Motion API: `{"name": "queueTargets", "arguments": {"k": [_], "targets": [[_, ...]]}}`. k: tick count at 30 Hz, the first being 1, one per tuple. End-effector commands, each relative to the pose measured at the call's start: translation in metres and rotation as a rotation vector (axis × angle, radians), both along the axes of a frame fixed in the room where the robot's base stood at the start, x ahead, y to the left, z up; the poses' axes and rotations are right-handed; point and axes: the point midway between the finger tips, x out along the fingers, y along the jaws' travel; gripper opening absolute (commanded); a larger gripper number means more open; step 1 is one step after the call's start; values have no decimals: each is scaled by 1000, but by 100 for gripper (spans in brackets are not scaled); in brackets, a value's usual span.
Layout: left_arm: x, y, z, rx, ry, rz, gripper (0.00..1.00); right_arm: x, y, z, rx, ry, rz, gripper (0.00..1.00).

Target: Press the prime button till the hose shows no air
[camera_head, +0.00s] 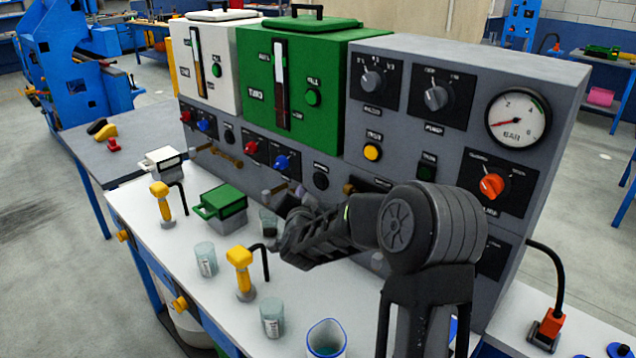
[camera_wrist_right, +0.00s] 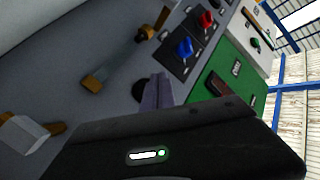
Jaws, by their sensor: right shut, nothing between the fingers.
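My right gripper (camera_head: 300,191) is in front of the grey panel's lower middle, its purple-grey fingers shut and empty. In the right wrist view the shut fingers (camera_wrist_right: 161,78) point at the panel beside a round black button (camera_wrist_right: 141,91), which they partly cover. I cannot tell whether they touch it. In the head view a round black button (camera_head: 321,175) shows just above the fingertips. A yellow button (camera_head: 372,152) sits higher right. The labels are too small to read, so I cannot tell which is the prime button. I cannot make out the hose or any air. My left gripper is out of view.
A green tank (camera_head: 345,75) and a white tank (camera_head: 183,50) stand at the panel. Red and blue knobs (camera_head: 281,163) sit left of my gripper. Yellow-handled fittings (camera_head: 239,257), clear cups (camera_head: 272,316) and a green box (camera_head: 212,201) stand on the white bench.

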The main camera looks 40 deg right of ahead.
Motion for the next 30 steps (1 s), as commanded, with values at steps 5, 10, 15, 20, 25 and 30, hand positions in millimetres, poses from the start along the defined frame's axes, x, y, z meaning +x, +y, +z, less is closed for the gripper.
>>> {"name": "queueTargets", "arguments": {"k": [5,10,15,20,25,30], "targets": [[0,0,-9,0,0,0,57,2,-19,-1,0,-2,-1,0],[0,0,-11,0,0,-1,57,2,-27,0,0,-2,-1,0],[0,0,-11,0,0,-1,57,2,-28,0,-1,-1,0,0],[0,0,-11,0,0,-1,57,2,-28,0,-1,-1,0,0],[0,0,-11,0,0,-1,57,2,-28,0,-1,-1,0,0],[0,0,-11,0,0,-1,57,2,-28,0,0,-1,1,0]]}}
